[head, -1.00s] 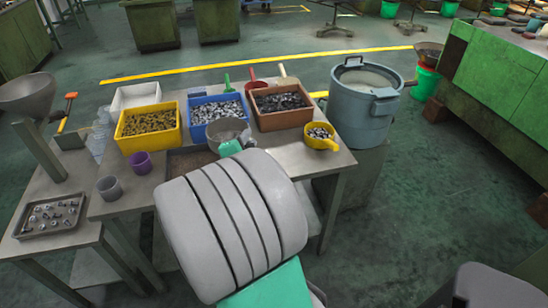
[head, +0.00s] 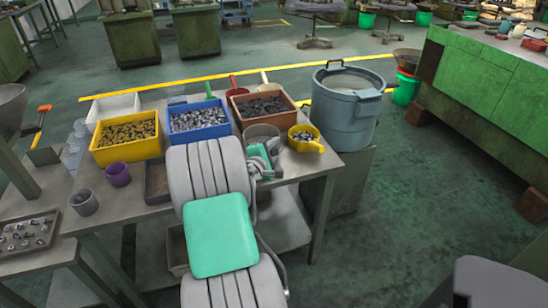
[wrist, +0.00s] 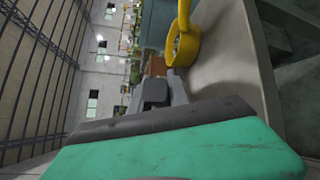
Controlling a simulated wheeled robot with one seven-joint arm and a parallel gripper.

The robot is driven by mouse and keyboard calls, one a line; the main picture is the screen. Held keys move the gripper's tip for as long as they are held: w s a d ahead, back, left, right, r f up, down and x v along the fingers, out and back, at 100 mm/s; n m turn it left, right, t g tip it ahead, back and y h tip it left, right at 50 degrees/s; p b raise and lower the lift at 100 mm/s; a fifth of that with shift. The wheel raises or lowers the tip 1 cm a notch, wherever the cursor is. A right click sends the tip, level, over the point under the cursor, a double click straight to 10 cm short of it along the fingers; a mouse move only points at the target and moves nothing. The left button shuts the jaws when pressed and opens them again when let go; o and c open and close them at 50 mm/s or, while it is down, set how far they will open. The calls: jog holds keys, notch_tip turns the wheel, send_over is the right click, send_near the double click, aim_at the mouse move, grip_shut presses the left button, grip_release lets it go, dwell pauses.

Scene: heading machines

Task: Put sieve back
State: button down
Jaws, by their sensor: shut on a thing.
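A grey, round, see-through sieve (head: 261,134) is at the right part of the work table, in front of the brown box and left of the yellow scoop. My gripper (head: 269,158) is at its near side, shut on it; my arm hides its lower part. I cannot tell whether the sieve touches the table. In the wrist view my gripper (wrist: 158,90) shows as grey parts beyond my green wrist; the sieve cannot be made out there. The yellow scoop (head: 304,145) holds metal pieces. It also shows in the wrist view (wrist: 185,45).
Yellow (head: 105,154), blue (head: 197,135) and brown (head: 266,120) parts boxes line the back of the table (head: 133,207). A blue-grey drum (head: 342,118) stands at the right. Purple (head: 117,175) and grey (head: 84,203) cups stand left.

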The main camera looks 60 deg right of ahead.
jog(key=shift+w+d+f, duration=0.1)
jog(key=shift+d+f, duration=0.05)
jog(key=shift+f, duration=0.5)
jog(key=shift+w+d+f, duration=0.1)
jog(key=shift+w+f, duration=0.05)
jog(key=shift+f, duration=0.55)
jog(key=shift+w+d+f, duration=0.1)
jog(key=shift+d+f, duration=0.05)
jog(key=shift+f, duration=0.5)
jog(key=shift+f+b, duration=0.1)
jog(key=shift+b, duration=0.2)
jog(key=c, duration=1.7)
grip_release()
jog(key=shift+f, duration=0.15)
jog(key=o, duration=0.4)
jog(key=shift+o, duration=0.2)
